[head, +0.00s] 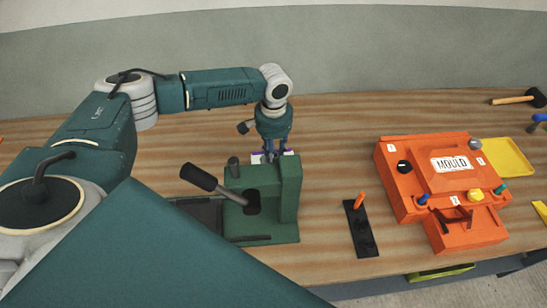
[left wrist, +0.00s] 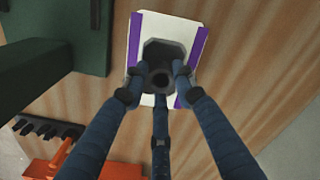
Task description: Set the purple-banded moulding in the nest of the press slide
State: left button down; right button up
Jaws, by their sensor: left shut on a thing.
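The purple-banded moulding (left wrist: 162,24) is a white plate with a purple band along each long side and a dark grey hollow boss in the middle. My left gripper (left wrist: 158,78) is shut on that boss with its blue-grey fingers. In the head view the left gripper (head: 271,153) is behind the green press (head: 275,195), and only a strip of the moulding (head: 289,153) shows past it. I cannot tell whether the moulding touches the table. The press has a black-handled lever and a dark flat part (head: 203,212) at its left, partly hidden by my arm. The nest is not clearly visible.
An orange machine marked MOULD (head: 440,180) stands at the right, with a yellow tray (head: 508,157) behind it. A black rack with an orange peg (head: 361,229) lies between press and machine. A hammer (head: 515,99) lies at the far right. The table behind the rack is clear.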

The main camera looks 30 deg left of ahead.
pick_arm(q)
jog(key=shift+f, duration=1.6)
jog(key=shift+f, duration=0.1)
jog(key=c, duration=1.4)
grip_release()
